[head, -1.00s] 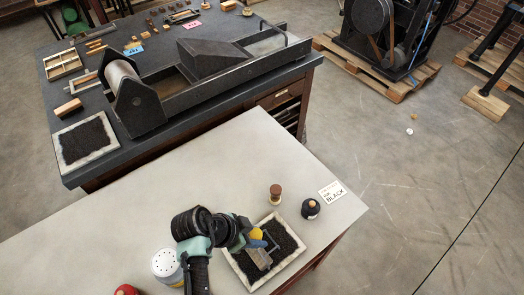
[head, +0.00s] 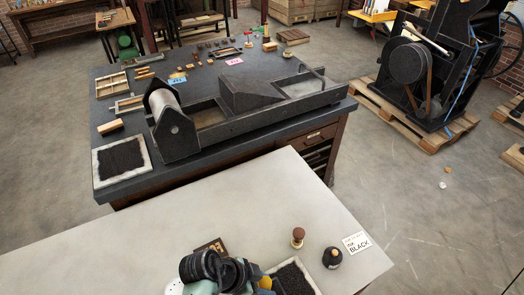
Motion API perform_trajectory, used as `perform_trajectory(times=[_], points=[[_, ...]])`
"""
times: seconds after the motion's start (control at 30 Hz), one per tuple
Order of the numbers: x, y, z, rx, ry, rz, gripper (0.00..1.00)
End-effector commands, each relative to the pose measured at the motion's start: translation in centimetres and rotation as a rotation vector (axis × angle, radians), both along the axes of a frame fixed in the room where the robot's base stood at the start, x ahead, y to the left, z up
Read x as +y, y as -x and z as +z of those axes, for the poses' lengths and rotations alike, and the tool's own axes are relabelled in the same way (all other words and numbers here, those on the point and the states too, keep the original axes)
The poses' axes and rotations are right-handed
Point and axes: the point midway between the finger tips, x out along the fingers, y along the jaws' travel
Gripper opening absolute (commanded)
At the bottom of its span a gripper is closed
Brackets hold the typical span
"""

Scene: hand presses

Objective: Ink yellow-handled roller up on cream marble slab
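The yellow handle of the roller (head: 265,283) shows at the bottom edge, right beside the end of my arm. The rest of the roller is cut off or hidden. A slab with a cream rim (head: 280,266) and a patch of black ink lies on the near pale table, cut off by the frame's bottom. The handle is at the slab's left side. My gripper (head: 258,289) is at the bottom edge by the handle. Its fingers are hidden or out of frame, so its hold cannot be made out.
A second inked slab (head: 97,170) lies on the dark press table (head: 250,140). The near table's left is clear.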

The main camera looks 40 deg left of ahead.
Motion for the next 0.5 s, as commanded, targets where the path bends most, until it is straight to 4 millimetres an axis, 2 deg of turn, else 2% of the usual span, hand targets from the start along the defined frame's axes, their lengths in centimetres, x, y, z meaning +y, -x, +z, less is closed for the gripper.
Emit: perform_trajectory(times=[0.2, 0.5], points=[[-0.6, -1.7, -0.1, -0.001, -0.001, -0.003, 0.00], [-0.9, -2.6, -0.2, 0.001, -0.001, -0.001, 0.00]])
